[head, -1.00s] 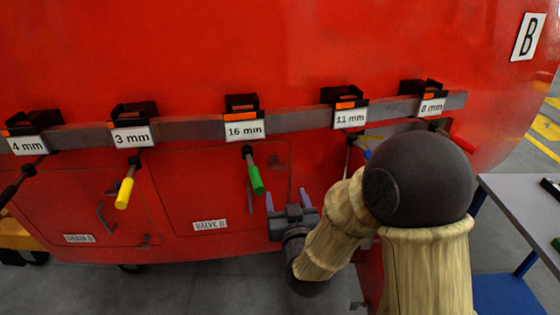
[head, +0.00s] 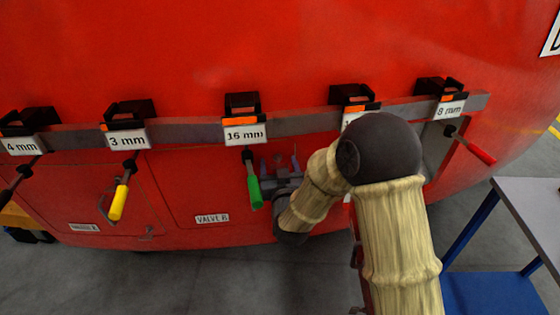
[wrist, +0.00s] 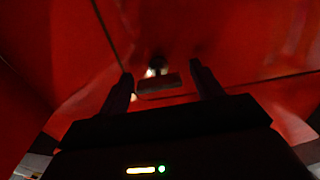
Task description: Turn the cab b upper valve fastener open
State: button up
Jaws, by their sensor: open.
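The valve B door (head: 190,185) is a red panel with a "VALVE B" label (head: 212,218) at its lower edge. My gripper (head: 280,161) is open at the upper right part of this door, partly behind the green-handled tool. In the wrist view, a small dark fastener with a crosswise bar (wrist: 160,84) sits on the red surface. It shows between the two open fingertips of my gripper (wrist: 162,72), and I see no firm contact. In the head view the fastener is not clearly visible near my gripper. The wrist picture is dark.
A grey rail (head: 185,133) with black tool holders crosses above the door. A green-handled tool (head: 254,190) hangs close to my gripper. A yellow-handled tool (head: 118,200) hangs left, a red-handled one (head: 478,152) right. A table (head: 530,205) stands at the right.

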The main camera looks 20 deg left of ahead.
jog(key=shift+s+d, duration=0.15)
jog(key=c, duration=1)
